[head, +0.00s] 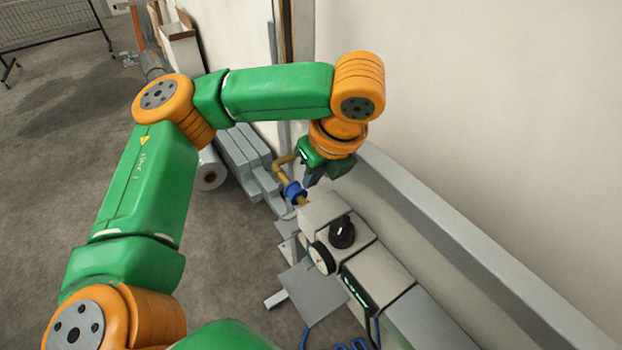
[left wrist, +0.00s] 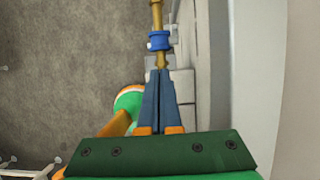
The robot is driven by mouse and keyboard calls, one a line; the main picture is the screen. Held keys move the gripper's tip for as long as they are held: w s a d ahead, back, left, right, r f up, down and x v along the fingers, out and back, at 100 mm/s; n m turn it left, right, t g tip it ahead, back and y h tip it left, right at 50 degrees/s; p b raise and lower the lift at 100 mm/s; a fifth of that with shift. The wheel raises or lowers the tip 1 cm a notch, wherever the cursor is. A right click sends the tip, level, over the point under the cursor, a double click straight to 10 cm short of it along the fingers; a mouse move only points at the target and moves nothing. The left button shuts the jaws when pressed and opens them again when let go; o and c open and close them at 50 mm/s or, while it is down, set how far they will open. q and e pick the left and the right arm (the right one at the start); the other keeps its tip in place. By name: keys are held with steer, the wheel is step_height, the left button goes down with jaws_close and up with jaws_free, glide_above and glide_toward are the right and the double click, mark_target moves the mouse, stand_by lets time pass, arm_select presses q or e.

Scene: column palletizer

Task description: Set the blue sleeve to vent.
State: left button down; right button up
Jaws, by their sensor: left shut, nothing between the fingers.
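The blue sleeve (head: 293,192) sits around a brass pipe (head: 283,162) at the far end of the grey machine. In the left wrist view the blue sleeve (left wrist: 159,41) shows just beyond the fingertips, on the upright brass pipe (left wrist: 157,14). My left gripper (head: 309,184) is beside the sleeve in the head view. In the left wrist view its two blue-grey fingers (left wrist: 160,72) are together with nothing between them. I cannot tell whether the tips touch the sleeve. Any vent marking is too small to read. My right gripper is not in view.
The grey machine (head: 325,212) carries a black knob (head: 342,232) and a round gauge (head: 321,258). A grey rail (head: 450,240) runs along the wall on the right. Grey boxes (head: 236,160) and a white roll (head: 209,170) lie left of the pipe. Open floor is at the left.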

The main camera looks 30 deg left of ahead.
mark_target(290, 183)
arm_select(q)
steer(key=x, duration=0.6)
steer(key=shift+s, duration=0.15)
steer(key=shift+a+f, duration=0.15)
steer(key=shift+f, duration=0.2)
steer(key=w+a+r+p, duration=0.1)
steer(key=p, duration=0.1)
steer(key=shift+a+p, duration=0.3)
steer(key=shift+p, duration=0.05)
steer(key=shift+w+a+f+p, duration=0.1)
steer(key=shift+w+a+p, duration=0.1)
steer(key=shift+a+p, duration=0.3)
steer(key=shift+w+a+f+p, duration=0.1)
steer(key=shift+w+a+p, duration=0.2)
steer(key=shift+a, duration=0.35)
steer(key=shift+a+f, duration=0.25)
steer(key=shift+d, duration=0.1)
